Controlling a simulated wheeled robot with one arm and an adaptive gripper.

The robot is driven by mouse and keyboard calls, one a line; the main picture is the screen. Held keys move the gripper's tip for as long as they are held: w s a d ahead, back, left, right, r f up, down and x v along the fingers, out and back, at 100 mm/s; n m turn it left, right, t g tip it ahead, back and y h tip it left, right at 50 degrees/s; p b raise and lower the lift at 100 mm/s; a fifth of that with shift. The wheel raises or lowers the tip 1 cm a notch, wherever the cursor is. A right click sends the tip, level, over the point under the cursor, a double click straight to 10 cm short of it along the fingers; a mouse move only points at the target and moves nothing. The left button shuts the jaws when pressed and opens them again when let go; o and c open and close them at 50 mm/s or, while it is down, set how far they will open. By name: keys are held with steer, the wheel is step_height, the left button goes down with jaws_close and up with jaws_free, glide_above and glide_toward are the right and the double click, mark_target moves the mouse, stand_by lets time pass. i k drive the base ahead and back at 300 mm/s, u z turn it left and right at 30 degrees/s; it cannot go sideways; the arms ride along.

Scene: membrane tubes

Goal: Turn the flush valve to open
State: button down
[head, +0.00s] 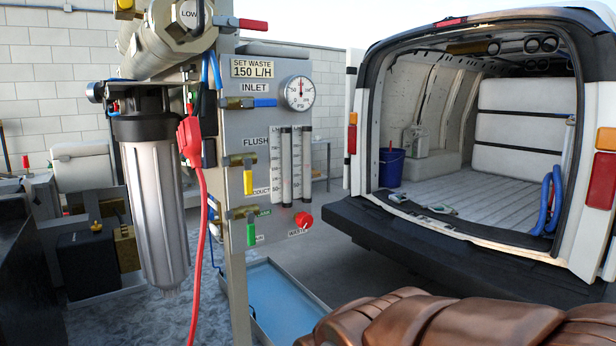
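The flush valve (238,161) is a small brass valve on the grey panel (271,126), just below the FLUSH label (256,142). Its yellow lever (248,181) hangs straight down, across the valve's horizontal line. Nothing touches the lever, and it is in plain sight from the head camera. My gripper is not in view, so its state does not show.
Above is the inlet valve with a blue lever (265,102); below are a green lever (251,231) and a red waste knob (303,220). Flow tubes (286,167) stand right of the yellow lever. A filter housing (155,205) and red cable (200,250) are left.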

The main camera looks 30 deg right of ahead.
mark_target(248, 163)
steer(key=z, duration=0.7)
steer(key=k, duration=1.3)
steer(key=u, duration=0.4)
steer(key=i, duration=0.95)
steer(key=u, duration=0.65)
